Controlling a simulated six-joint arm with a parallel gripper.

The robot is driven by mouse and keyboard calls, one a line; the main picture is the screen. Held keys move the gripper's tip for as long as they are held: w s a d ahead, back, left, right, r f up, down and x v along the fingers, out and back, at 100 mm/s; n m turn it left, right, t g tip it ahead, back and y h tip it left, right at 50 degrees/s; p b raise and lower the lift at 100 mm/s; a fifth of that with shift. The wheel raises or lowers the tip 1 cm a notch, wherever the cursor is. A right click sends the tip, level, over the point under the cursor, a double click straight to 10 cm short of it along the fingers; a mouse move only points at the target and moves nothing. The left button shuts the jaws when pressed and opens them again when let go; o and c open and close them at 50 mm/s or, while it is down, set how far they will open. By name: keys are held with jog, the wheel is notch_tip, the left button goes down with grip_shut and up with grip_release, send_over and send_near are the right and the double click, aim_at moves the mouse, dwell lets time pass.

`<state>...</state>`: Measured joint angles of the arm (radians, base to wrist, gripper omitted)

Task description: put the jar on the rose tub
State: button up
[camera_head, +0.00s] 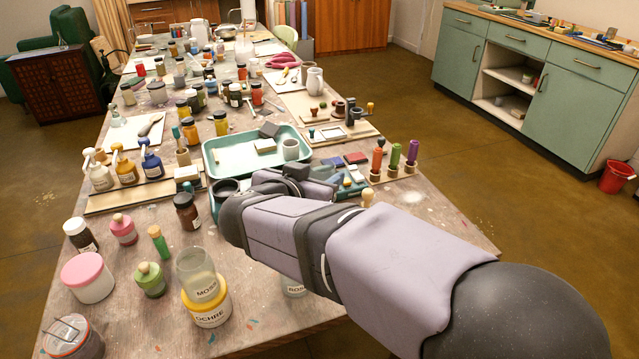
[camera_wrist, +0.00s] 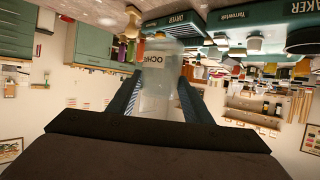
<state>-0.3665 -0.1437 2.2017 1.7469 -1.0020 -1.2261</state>
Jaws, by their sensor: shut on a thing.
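The jar (camera_wrist: 156,92) is clear and pale, with a label reading OCHRE, and shows upside down in the wrist view. My gripper (camera_wrist: 157,82) is shut on it, one dark finger at each side. In the head view my arm hides the gripper's fingertips and this jar. The held jar's height over the table cannot be told.
A glass jar labelled MOSS (camera_head: 199,278) stands on the yellow-lidded OCHRE tub (camera_head: 208,308). A pink-lidded tub (camera_head: 88,280), small bottles and stamps stand to the left. A teal tray (camera_head: 222,168) and upright stamps (camera_head: 394,158) lie beyond my arm.

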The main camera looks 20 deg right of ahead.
jog(key=shift+r, duration=0.25)
